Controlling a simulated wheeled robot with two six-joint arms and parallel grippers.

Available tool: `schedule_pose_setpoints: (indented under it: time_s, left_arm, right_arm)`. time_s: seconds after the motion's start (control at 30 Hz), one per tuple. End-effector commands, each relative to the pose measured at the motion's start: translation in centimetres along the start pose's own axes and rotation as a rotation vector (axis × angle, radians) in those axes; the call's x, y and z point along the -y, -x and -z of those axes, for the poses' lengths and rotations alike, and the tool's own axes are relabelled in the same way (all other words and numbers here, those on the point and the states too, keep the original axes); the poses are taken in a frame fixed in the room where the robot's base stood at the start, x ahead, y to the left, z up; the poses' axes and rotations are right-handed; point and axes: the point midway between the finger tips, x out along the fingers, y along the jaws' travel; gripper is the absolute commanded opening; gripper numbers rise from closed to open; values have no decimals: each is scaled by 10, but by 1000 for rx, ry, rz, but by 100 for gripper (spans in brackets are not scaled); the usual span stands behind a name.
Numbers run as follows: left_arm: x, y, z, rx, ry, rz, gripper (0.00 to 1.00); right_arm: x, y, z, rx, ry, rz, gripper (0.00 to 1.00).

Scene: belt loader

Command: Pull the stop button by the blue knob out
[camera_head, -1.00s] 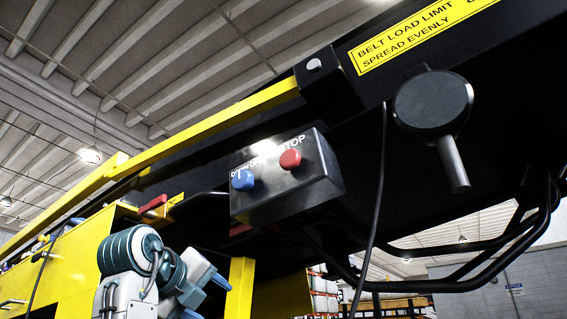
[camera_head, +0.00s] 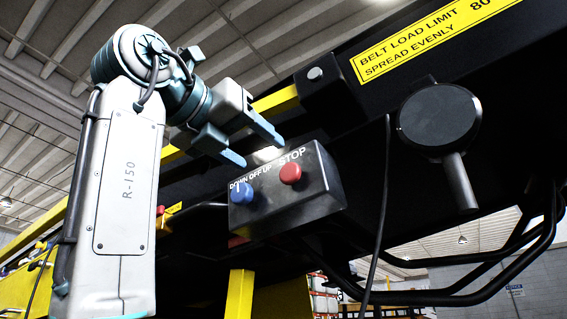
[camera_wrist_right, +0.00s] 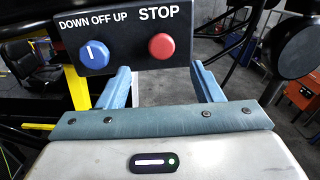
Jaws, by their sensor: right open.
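The red stop button (camera_head: 291,173) sits on the face of a black control box (camera_head: 315,205), under the word STOP. The blue knob (camera_head: 241,194) with a white mark is to its left, under DOWN OFF UP. My right gripper (camera_head: 263,152) is open and empty, its fingers pointing toward the box from the upper left in the head view. In the right wrist view the red button (camera_wrist_right: 161,46) lies between the lines of the two spread fingers, and the blue knob (camera_wrist_right: 93,54) lies just left of them. Neither finger visibly touches the button. My left gripper is not in view.
A black cable (camera_head: 380,220) hangs right of the box. A round black part with a handle (camera_head: 439,118) and black bent bars (camera_head: 480,285) are farther right.

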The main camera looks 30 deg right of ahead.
Motion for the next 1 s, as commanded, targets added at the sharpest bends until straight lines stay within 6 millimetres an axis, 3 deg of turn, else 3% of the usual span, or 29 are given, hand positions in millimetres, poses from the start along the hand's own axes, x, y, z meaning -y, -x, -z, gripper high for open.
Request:
schedule_pose_setpoints:
  time_s: [0.03, 0.37, 0.5, 0.7, 1.0]
  left_arm:
    - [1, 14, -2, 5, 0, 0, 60]
    - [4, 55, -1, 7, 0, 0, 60]
    - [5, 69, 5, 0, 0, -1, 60]
    - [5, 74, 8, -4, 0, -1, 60]
    - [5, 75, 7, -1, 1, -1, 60]
  right_arm:
    - [0, -6, -6, -3, 0, 0, 59]
    - [1, -33, -5, -2, 1, 0, 59]
    - [1, -57, -4, -4, 2, 3, 59]
    - [1, -80, 0, -3, 1, 2, 59]
    - [0, -86, 1, -1, 1, 0, 59]
